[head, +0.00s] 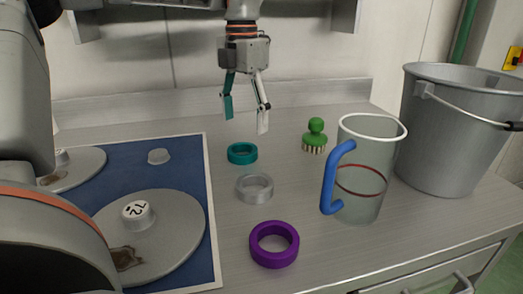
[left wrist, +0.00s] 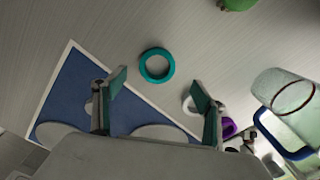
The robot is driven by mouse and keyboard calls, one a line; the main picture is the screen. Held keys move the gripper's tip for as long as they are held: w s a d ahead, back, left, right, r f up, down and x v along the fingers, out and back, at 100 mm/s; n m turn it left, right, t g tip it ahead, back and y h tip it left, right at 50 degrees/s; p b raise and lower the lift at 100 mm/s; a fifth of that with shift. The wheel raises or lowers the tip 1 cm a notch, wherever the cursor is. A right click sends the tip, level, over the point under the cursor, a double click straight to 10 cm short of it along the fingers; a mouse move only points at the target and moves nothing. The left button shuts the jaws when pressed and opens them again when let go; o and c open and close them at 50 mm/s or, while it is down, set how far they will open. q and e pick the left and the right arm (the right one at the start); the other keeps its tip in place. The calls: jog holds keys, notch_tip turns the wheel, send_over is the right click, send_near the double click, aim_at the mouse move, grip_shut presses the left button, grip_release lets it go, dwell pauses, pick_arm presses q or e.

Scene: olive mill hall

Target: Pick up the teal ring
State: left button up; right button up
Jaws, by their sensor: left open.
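The teal ring (head: 242,161) lies flat on the metal worktop, to the right of the blue mat. It also shows whole in the left wrist view (left wrist: 144,66), beyond and between the fingertips. My left gripper (head: 245,122) is open and empty, pointing down above the worktop over the teal ring, apart from it. In the left wrist view its two fingers (left wrist: 160,84) stand wide apart. My right gripper does not show.
A pale grey ring (head: 254,197) and a purple ring (head: 274,262) lie nearer than the teal one. A green brush (head: 316,128), a clear jug (head: 365,205) with blue handle and a metal bucket (head: 450,140) stand right. The blue mat (head: 175,168) bears grey discs.

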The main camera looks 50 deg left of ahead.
aim_at(244, 145)
pick_arm(q)
notch_tip(244, 145, down, 2)
jog(key=shift+s+f, duration=0.1)
jog(key=shift+s, duration=0.05)
jog(key=shift+f+b, duration=0.4)
jog(key=shift+f, duration=0.15)
jog(key=f, duration=0.2)
jog(key=f+b, duration=0.1)
jog(key=shift+a+f, duration=0.2)
jog(key=shift+f, duration=0.55)
jog(key=shift+r, duration=0.15)
jog(key=c, duration=1.3)
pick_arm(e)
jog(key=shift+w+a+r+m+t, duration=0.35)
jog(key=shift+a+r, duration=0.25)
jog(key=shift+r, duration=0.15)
